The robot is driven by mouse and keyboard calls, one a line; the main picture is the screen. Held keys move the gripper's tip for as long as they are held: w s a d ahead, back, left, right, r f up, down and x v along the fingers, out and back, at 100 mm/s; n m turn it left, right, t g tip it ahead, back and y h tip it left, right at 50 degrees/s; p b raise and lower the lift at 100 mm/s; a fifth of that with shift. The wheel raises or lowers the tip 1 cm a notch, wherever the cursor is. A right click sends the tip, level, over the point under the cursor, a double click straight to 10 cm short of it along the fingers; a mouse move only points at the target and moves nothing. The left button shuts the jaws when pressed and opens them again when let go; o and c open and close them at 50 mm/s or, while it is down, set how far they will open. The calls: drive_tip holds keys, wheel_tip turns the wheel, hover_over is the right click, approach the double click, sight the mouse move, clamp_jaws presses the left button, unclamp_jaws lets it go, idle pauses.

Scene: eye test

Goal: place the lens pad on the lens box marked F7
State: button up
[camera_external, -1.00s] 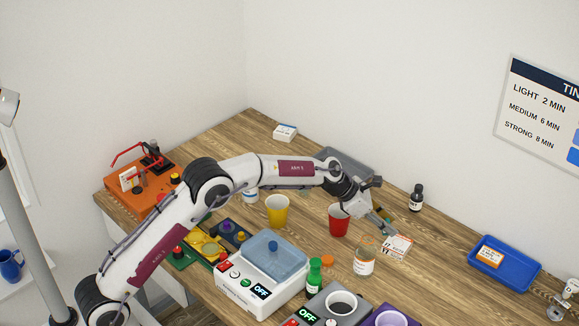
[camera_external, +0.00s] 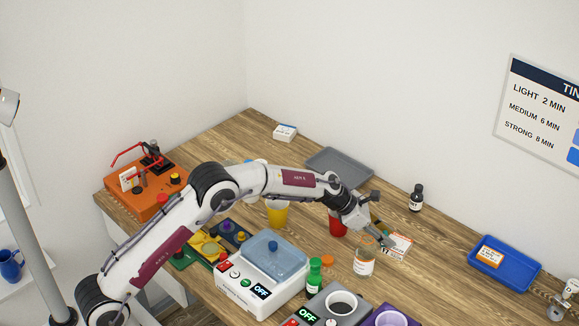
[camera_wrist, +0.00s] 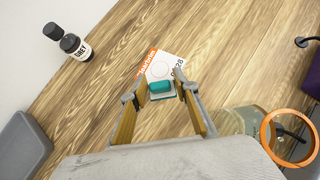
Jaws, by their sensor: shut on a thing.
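My gripper (camera_wrist: 159,89) is shut on the teal grip of the lens pad (camera_wrist: 160,86). Part of the pad's flat base shows under the grip. Just beyond it in the wrist view lies a white lens box (camera_wrist: 160,68) with an orange edge, a printed circle and a black marking ending in what looks like "28"; I cannot read F7. In the external view my gripper (camera_external: 384,239) is at the left edge of this box (camera_external: 399,246). I cannot tell whether the pad touches it. Another orange-and-white box (camera_external: 490,255) lies in a blue tray (camera_external: 520,287).
A white-and-blue box (camera_external: 285,132) lies at the back. A dark bottle (camera_external: 416,199) stands behind my gripper. A red cup (camera_external: 337,224), a labelled jar (camera_external: 364,264) and a grey tray (camera_external: 333,160) are close by. Bare wood lies between box and blue tray.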

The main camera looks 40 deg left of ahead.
drive_tip(key=shift+f, duration=0.1)
drive_tip(key=o, duration=0.8)
drive_tip(key=shift+o, duration=0.2)
drive_tip(key=shift+r, duration=0.2)
drive_tip(key=v, duration=1.2)
drive_tip(key=shift+s, duration=0.1)
idle(0.5)
